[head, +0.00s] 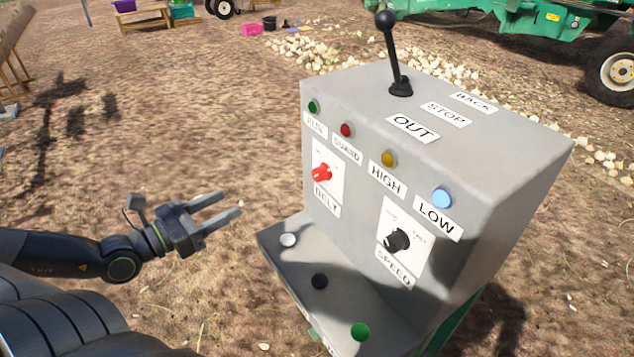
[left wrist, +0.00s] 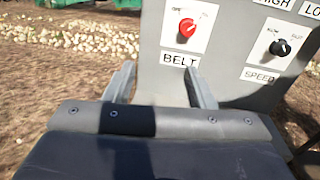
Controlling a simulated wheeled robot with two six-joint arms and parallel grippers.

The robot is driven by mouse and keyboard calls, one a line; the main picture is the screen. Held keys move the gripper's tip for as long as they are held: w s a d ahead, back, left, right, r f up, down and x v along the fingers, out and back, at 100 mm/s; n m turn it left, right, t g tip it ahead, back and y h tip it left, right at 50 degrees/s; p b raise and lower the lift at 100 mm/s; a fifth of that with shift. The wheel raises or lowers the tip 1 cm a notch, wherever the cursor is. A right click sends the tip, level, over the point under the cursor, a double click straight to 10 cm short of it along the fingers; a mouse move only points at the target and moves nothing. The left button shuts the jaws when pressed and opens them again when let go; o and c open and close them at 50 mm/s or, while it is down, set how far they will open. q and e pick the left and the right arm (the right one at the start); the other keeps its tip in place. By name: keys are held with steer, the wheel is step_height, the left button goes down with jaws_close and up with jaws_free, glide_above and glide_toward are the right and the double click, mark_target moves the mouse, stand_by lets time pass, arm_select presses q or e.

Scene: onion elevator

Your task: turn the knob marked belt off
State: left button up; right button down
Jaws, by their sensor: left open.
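The red knob (head: 322,172) sits on a white plate above the label BELT (head: 327,200), on the front of a grey control box (head: 500,140). In the left wrist view the red knob (left wrist: 187,27) is ahead of the fingers, at the top. My left gripper (head: 228,207) is open and empty, left of the box and apart from the knob. Its two fingers (left wrist: 160,85) also show in the left wrist view, spread, with the BELT plate beyond them. My right gripper is not in view.
A black SPEED knob (head: 397,240) sits right of and below the red knob. A ledge with white, black and green buttons (head: 360,331) juts out below. A black lever (head: 392,50) stands on top. Indicator lamps line the upper front. Open ground lies left of the box.

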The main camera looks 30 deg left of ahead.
arm_select(q)
steer(key=d+m+h, duration=0.2)
steer(key=d, duration=0.1)
steer(key=b, duration=0.5)
glide_toward(315, 175)
steer(key=shift+g, duration=0.3)
steer(key=p+x, duration=0.2)
steer(key=p, duration=0.1)
steer(key=p+x, duration=0.2)
steer(key=p, duration=0.2)
steer(key=p+x, duration=0.3)
steer(key=shift+w+a+r+p, duration=0.1)
steer(key=shift+a+r+p, duration=0.05)
steer(key=shift+r+p, duration=0.2)
steer(key=shift+w+d+f, duration=0.1)
steer(key=shift+w+d, duration=0.2)
steer(key=shift+w, duration=0.3)
